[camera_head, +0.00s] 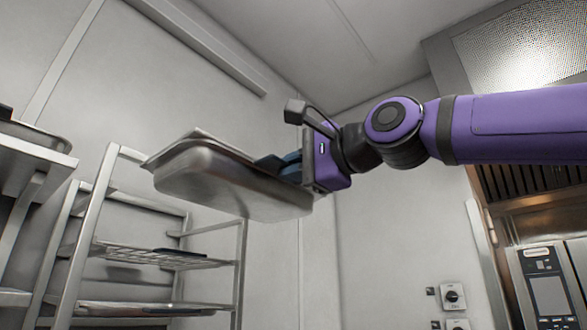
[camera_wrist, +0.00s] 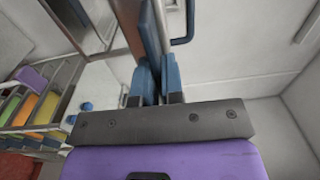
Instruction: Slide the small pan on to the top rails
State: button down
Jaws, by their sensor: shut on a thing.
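The small metal pan (camera_head: 225,185) is held up in the air in the head view, its underside and side showing. My gripper (camera_head: 280,166) is shut on the pan's right end. In the wrist view my gripper's two blue fingers (camera_wrist: 158,80) are close together on a thin edge. A metal rack (camera_head: 88,240) with rails stands below and to the left of the pan. The pan is above the rack's upper part and overlaps its top right in the picture. I cannot tell whether the pan touches the rack. The top rails behind the pan are partly hidden.
The rack's lower levels hold a wire shelf (camera_head: 150,257) and a tray (camera_head: 150,308). A shelf (camera_head: 30,150) with a pan on it stands at the far left. A wall switch (camera_head: 453,296) and a control panel (camera_head: 548,290) are at the right. Colored containers (camera_wrist: 35,95) show in the wrist view.

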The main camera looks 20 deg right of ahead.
aim_at(271, 175)
jog(key=shift+x, duration=2.5)
jog(key=shift+w+a+r, duration=0.1)
jog(key=shift+w+a, duration=0.15)
jog(key=shift+w, duration=0.05)
jog(key=shift+x, duration=5.8)
jog(key=shift+w, duration=0.1)
jog(key=x, duration=1.1)
jog(key=shift+w, duration=0.2)
jog(key=shift+a, duration=0.15)
jog(key=shift+w+a+f, duration=0.15)
jog(key=shift+w+f, duration=0.1)
jog(key=shift+f, duration=0.05)
